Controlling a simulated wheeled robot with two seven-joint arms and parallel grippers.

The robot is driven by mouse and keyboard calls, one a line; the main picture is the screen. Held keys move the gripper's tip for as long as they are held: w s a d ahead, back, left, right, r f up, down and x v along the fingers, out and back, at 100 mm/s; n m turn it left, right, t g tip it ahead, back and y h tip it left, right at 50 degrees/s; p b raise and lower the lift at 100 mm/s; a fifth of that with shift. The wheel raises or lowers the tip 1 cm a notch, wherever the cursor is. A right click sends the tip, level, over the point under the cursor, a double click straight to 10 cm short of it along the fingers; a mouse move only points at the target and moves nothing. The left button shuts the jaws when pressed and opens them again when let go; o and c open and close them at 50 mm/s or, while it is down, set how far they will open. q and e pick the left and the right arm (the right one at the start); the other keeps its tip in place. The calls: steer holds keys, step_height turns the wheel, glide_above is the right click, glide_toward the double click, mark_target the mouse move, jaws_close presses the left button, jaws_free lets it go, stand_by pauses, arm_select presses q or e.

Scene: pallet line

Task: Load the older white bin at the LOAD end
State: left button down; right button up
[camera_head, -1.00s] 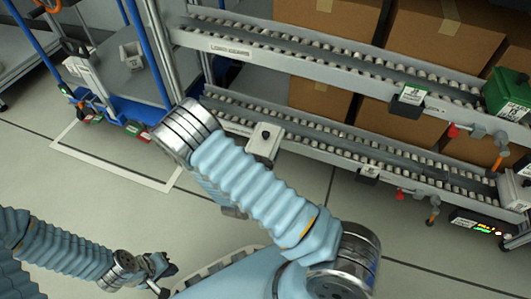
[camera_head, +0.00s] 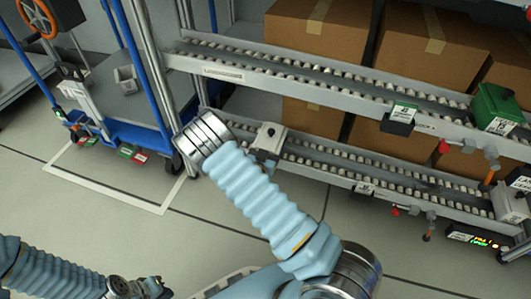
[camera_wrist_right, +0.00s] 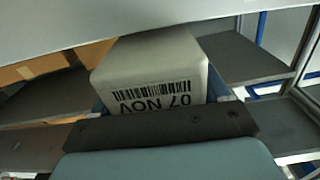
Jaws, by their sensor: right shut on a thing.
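A white bin (camera_head: 268,138) is at the left end of the lower roller lane (camera_head: 330,165), partly hidden by my right arm. In the right wrist view the bin (camera_wrist_right: 150,60) fills the middle, with a barcode label reading 07 NOV upside down. My right gripper (camera_wrist_right: 160,125) is shut on this bin; its fingers are mostly hidden in the head view. I cannot tell whether the bin touches the rollers. My left gripper (camera_head: 150,288) is low at the bottom left, away from the rack, its jaws too small and cut off to judge.
A green bin (camera_head: 495,108) stands at the right end of the upper lane (camera_head: 330,75). A pale bin (camera_head: 508,204) is at the lower lane's right end. A small grey-white bin (camera_head: 127,79) sits on the blue cart (camera_head: 110,125). Cardboard boxes (camera_head: 315,30) stand behind the lanes.

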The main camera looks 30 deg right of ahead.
steer(key=x, duration=0.6)
steer(key=shift+w+d, duration=0.1)
steer(key=shift+f+b, duration=0.5)
steer(key=shift+b, duration=0.25)
steer(key=shift+f+b, duration=0.3)
steer(key=shift+f+b, duration=0.3)
steer(key=shift+b, duration=0.05)
steer(key=o, duration=1.6)
steer(key=p+v, duration=0.1)
steer(key=v, duration=1.3)
steer(key=shift+p, duration=0.3)
stand_by(1.2)
